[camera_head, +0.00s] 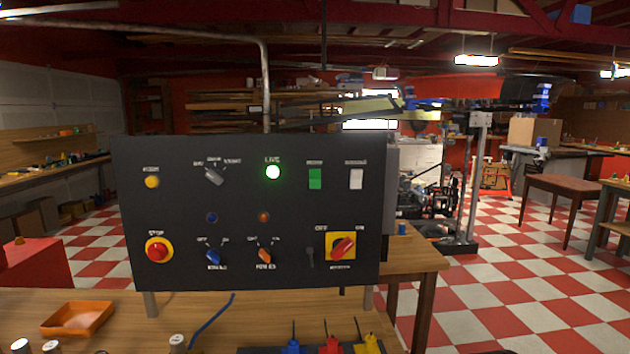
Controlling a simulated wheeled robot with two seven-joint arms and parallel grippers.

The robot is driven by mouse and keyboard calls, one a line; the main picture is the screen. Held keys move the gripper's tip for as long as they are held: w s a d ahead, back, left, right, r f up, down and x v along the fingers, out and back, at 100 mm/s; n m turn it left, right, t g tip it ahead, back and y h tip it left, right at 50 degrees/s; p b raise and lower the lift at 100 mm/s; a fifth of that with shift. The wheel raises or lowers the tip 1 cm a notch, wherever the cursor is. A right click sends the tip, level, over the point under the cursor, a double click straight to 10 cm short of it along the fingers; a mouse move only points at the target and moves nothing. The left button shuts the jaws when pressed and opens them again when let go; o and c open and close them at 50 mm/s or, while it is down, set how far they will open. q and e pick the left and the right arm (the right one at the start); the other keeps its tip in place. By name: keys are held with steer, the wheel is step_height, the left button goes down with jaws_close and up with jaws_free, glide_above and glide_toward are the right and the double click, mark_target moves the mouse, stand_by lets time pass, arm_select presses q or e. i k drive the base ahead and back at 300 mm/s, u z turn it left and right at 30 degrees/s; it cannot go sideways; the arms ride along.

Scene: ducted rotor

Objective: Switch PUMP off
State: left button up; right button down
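A black control panel (230,215) stands upright on legs on the wooden table. Its labels are mostly too blurred to read, and I cannot tell which control is marked PUMP. The lower row has a red stop button (158,250), a blue knob (213,257), an orange knob (265,255) and a red rotary handle (342,248) on a yellow plate. Both knobs tilt to the upper left; the handle tilts to the upper right. Above are a yellow button (152,182), a grey selector (214,176), a lit green LIVE lamp (273,172), a green rocker (315,179) and a white rocker (356,179). Neither gripper shows.
On the wooden table (135,305), an orange tray (77,318) lies front left. A blue cable (212,322) runs below the panel. Small blue, red and yellow items stand at the front edge. A metal pipe rises behind the panel. The space right of the table is open floor.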

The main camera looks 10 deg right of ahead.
mark_target(314, 175)
steer(key=k, duration=0.55)
steer(key=u, duration=0.65)
steer(key=i, duration=1.3)
steer(key=z, duration=0.75)
